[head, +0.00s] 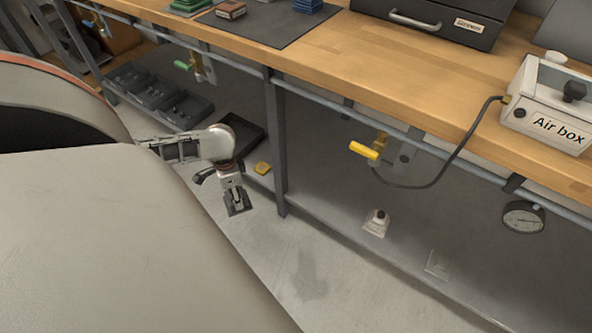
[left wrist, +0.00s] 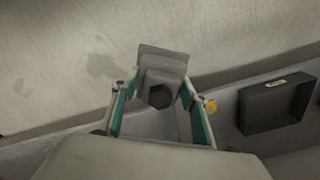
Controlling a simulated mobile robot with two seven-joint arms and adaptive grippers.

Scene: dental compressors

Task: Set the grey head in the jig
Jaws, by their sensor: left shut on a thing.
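My left gripper (head: 233,186) hangs low in front of the bench, over the floor near the lower shelf. It is shut on the grey head (head: 238,207), a dark grey stepped block. In the left wrist view the grey head (left wrist: 163,58) sits between the teal-padded fingers of my left gripper (left wrist: 160,98), with a dark round or hexagonal opening towards the camera. It is clear of the shelf. I cannot make out for sure which thing is the jig. My right gripper is not in view.
The lower shelf holds dark trays (head: 184,111), a yellow piece (head: 262,168), a white fitting (head: 376,223) and a pale plate (head: 438,264). A bench leg (head: 277,150) stands just right of my gripper. The Air box (head: 545,115) and a drawer unit (head: 430,18) are on the bench.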

